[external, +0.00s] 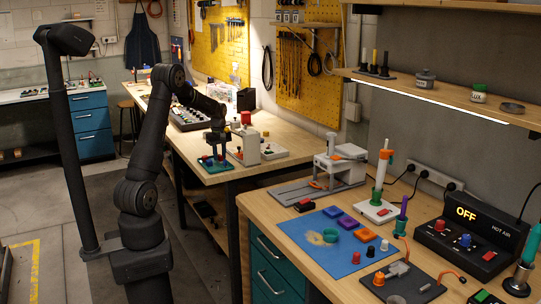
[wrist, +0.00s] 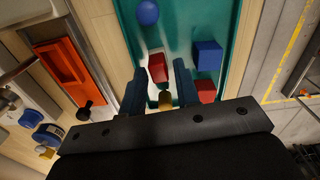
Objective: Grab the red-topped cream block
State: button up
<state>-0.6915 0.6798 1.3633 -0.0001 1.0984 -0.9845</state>
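In the wrist view a small block with a red top and a pale side (wrist: 158,70) stands on a teal tray (wrist: 222,20). It lies just ahead of and between the blue fingertips of my gripper (wrist: 160,72). The fingers are apart, with a gap at each side of the block, and they hold nothing that I can see. A yellow round piece (wrist: 165,100) shows between the fingers, nearer the palm. In the external view my gripper (external: 216,150) points down low over the teal tray (external: 205,166); the block cannot be made out there.
A blue ball (wrist: 148,12), a blue cube (wrist: 207,55) and another red block (wrist: 206,91) share the tray. A cream stand with a red top (external: 250,147) is close to the right of my gripper. The bench edge lies close by the tray.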

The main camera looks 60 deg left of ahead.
jog(key=shift+f, duration=0.7)
grip_shut()
